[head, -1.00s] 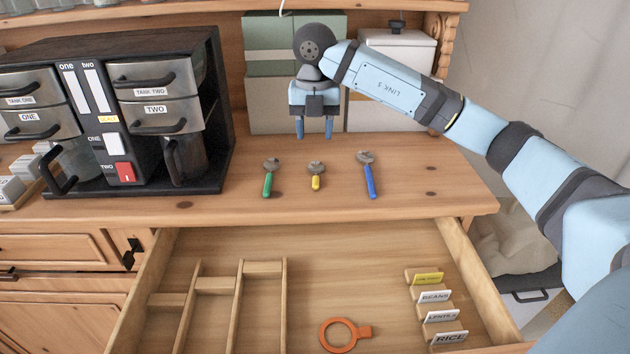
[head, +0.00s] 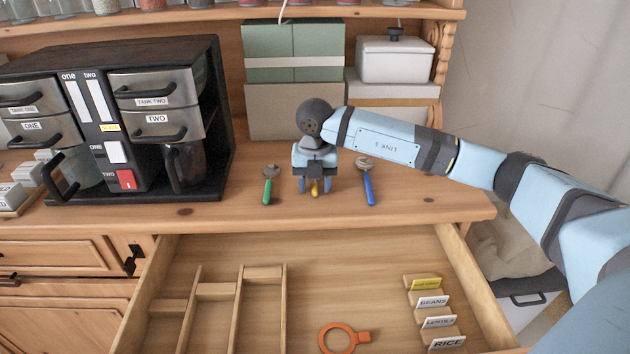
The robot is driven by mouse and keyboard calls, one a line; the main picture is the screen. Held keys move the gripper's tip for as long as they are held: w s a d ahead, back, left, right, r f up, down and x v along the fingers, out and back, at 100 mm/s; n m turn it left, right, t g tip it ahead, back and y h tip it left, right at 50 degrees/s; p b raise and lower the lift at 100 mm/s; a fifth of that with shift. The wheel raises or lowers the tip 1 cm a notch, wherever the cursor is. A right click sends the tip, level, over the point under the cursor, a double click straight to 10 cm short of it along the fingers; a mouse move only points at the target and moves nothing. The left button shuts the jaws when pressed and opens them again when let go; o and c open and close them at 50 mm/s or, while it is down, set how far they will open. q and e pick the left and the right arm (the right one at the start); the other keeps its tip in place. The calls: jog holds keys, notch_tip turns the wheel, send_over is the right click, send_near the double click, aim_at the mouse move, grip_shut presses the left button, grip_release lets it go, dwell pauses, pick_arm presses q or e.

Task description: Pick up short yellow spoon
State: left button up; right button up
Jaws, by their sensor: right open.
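The short yellow spoon (head: 314,188) lies on the dresser top, between a green-handled spoon (head: 267,189) on the left and a longer blue-handled spoon (head: 367,181) on the right. My right gripper (head: 314,191) is low over the yellow spoon, pointing down, with its two fingers apart on either side of the yellow handle. The gripper's body hides the spoon's head. I cannot tell whether the fingers touch the handle or the wood. My left gripper is not in view.
An open drawer (head: 350,245) below holds wooden dividers, an orange ring-shaped thing (head: 338,338) and labelled cards (head: 432,301). A black coffee machine (head: 115,120) stands left. Green boxes (head: 293,50) and a white lidded container (head: 394,60) stand behind.

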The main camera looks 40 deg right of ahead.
aim_at(315, 187)
grip_shut()
jog(key=shift+r, duration=0.1)
notch_tip(315, 187, up, 20)
dwell(0.6)
